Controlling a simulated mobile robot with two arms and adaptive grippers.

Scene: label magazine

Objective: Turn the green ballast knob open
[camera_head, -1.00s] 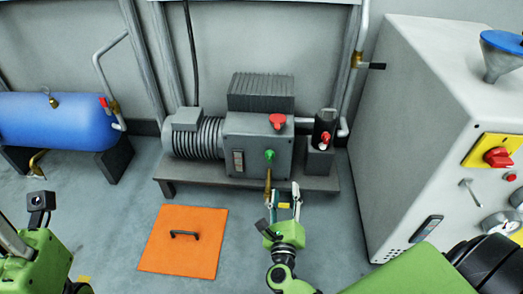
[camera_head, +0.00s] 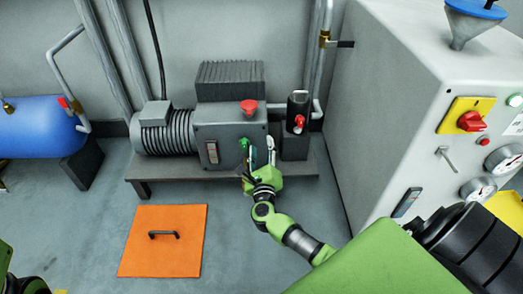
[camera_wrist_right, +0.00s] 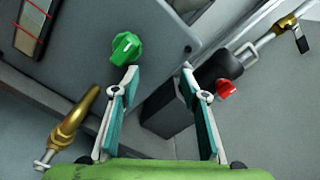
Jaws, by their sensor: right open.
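The green ballast knob (camera_head: 243,142) is on the front face of the grey pump box (camera_head: 220,128). In the right wrist view the green knob (camera_wrist_right: 125,48) shows at upper left, just beyond the tip of the left finger. My right gripper (camera_head: 261,155) is open and empty in front of the box, a little right of the knob. In the right wrist view its two fingers (camera_wrist_right: 160,70) stand apart with nothing between them. I cannot tell whether the left finger touches the knob. My left gripper is not in view; only a bit of the left arm shows at lower left.
A brass spout (camera_wrist_right: 75,125) is left of the fingers. A red knob (camera_head: 249,106) tops the pump box and a red valve (camera_head: 299,121) is to the right. An orange hatch (camera_head: 135,240) lies on the floor. A large grey cabinet (camera_head: 365,130) stands right.

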